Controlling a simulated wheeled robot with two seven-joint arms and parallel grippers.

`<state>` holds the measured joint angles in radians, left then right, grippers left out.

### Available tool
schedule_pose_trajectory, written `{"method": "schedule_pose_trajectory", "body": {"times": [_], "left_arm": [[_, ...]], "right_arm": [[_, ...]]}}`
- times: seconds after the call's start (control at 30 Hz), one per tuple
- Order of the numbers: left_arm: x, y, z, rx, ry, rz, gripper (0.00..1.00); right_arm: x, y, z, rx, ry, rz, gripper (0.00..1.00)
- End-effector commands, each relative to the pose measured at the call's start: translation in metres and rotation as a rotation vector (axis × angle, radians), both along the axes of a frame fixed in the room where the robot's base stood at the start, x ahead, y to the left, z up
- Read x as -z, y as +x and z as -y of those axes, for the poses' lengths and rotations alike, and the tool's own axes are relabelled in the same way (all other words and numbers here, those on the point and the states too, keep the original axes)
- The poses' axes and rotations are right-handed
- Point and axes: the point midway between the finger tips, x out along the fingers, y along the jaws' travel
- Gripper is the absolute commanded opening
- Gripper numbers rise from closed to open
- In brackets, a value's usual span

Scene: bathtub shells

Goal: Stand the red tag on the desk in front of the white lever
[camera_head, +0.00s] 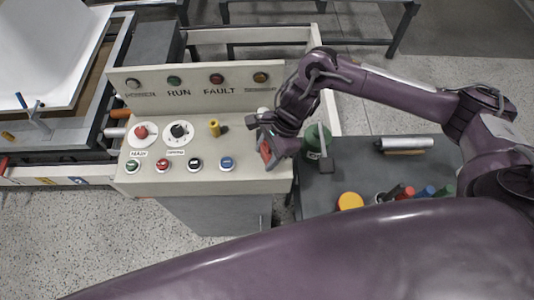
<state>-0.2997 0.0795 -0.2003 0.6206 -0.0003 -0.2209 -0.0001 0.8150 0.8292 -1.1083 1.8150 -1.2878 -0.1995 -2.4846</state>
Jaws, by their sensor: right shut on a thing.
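The red tag (265,151) is in my right gripper (270,157), which is shut on it at the right end of the cream control desk (205,177). The gripper's fingers hide part of the tag. I cannot tell whether the tag touches the desk top. The white lever (262,112) shows only as a small pale top just behind the gripper; its lower part is hidden by the gripper. My left gripper is not in view.
The desk holds a red mushroom button (140,132), a black dial (179,131), a yellow key-like knob (214,127) and a front row of push buttons. A dark side table (345,180) at right carries a green container (317,140) and several coloured items.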

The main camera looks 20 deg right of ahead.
Motion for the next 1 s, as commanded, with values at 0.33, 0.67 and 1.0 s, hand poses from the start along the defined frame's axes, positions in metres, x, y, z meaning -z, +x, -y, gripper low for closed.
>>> {"method": "schedule_pose_trajectory", "body": {"times": [0.33,0.67,1.0], "left_arm": [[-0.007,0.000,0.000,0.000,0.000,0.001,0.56],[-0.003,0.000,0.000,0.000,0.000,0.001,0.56],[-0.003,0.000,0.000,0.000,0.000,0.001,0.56]], "right_arm": [[0.021,0.000,0.000,-0.001,0.000,0.001,0.23],[0.023,0.000,0.000,0.000,0.000,0.001,0.55],[0.023,0.000,0.000,0.000,0.000,0.001,0.67]]}}
